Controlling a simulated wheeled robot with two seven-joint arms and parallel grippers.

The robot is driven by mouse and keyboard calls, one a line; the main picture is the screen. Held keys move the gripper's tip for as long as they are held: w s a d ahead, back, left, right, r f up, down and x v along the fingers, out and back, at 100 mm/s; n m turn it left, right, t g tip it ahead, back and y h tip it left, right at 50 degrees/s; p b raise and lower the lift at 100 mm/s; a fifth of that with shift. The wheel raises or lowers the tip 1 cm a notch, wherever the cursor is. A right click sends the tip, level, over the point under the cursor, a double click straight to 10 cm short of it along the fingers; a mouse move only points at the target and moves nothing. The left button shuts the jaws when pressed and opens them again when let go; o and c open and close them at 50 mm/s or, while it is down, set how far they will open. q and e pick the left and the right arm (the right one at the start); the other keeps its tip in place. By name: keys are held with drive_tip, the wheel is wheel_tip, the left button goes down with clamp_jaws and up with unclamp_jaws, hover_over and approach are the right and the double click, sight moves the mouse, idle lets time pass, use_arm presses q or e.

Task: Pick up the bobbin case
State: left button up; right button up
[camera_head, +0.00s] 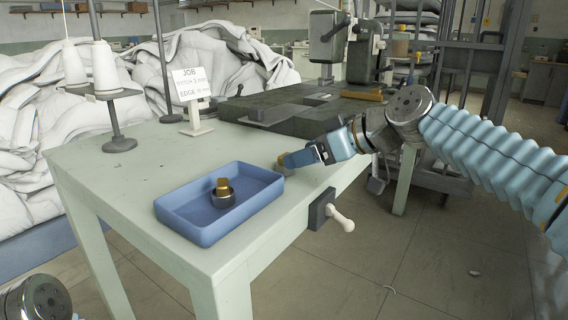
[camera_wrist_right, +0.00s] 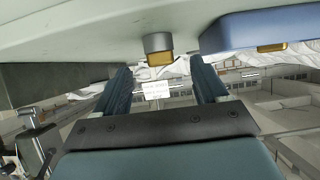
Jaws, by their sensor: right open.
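A small dark grey cylinder with a brass block, which looks like a bobbin case (camera_wrist_right: 158,43), stands on the pale green table (camera_head: 110,185). In the right wrist view it is ahead of my right gripper (camera_wrist_right: 163,78), between the lines of its two spread fingers, with no contact visible. A similar dark ring with a brass block (camera_head: 222,190) sits in the blue tray (camera_head: 180,222). My right gripper is open and empty.
A job card (camera_head: 190,84) on a stand and a thread stand (camera_head: 120,143) are at the table's back. A dark sewing machine bed (camera_head: 290,110) lies behind my right gripper. White duvet heaps (camera_head: 35,130) fill the left. A white-handled clamp (camera_head: 340,218) is on the front edge.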

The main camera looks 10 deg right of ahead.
sight(280, 168)
drive_tip(key=x, duration=0.6)
drive_tip(key=shift+r+p, duration=0.1)
drive_tip(key=shift+p, duration=0.25)
drive_tip(key=c, duration=1.1)
